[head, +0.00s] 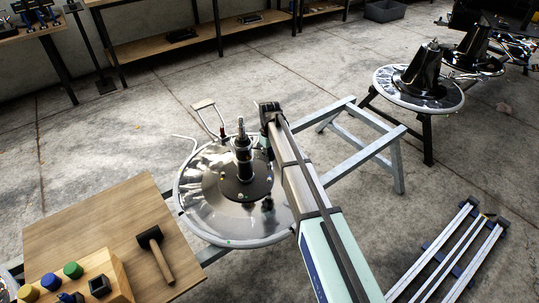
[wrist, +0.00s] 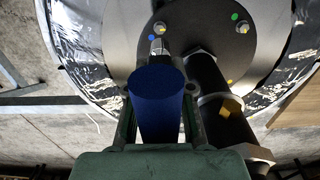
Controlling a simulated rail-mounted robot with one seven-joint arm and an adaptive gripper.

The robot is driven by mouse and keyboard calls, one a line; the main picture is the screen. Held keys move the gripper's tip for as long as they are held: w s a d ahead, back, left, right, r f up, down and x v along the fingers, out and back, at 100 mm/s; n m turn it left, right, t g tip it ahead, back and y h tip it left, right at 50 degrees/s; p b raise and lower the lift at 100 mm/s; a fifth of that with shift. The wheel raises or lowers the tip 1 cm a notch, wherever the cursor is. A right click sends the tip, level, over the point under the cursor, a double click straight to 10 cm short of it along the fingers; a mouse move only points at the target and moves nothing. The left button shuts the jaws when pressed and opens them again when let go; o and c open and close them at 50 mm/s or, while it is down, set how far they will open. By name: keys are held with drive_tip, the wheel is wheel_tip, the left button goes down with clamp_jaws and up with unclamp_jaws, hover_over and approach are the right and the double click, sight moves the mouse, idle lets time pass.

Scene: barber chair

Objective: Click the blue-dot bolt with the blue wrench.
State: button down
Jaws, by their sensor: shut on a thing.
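In the wrist view my gripper (wrist: 157,120) is shut on the blue wrench (wrist: 157,90), whose thick blue handle points toward the camera. Its metal tip (wrist: 159,47) lies just below the blue-dot bolt (wrist: 159,28) in the picture; I cannot tell whether they touch. A small blue dot (wrist: 151,37) marks that bolt on the dark round plate (wrist: 195,30). Another bolt (wrist: 243,27) has a green dot (wrist: 234,16). A yellow dot (wrist: 229,81) is also on the plate. In the head view the arm hides the fingers.
The shiny round chair base (head: 205,215) carries a dark upright post (head: 243,155), close to my gripper. A wooden table (head: 110,215) holds a mallet (head: 152,255) and a block (head: 112,280) with yellow, blue and green pegs. A metal stand (head: 370,165) is behind my arm.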

sight(270, 163)
drive_tip(key=shift+f+b, duration=0.5)
drive_tip(key=shift+f, duration=2.65)
drive_tip(key=shift+p, duration=0.6)
drive_tip(key=shift+f, duration=0.65)
drive_tip(key=shift+r+m+p, duration=0.1)
drive_tip(key=shift+m+p, duration=0.35)
drive_tip(key=shift+m, duration=0.45)
drive_tip(key=shift+m+p, duration=0.45)
drive_tip(key=shift+m, duration=1.05)
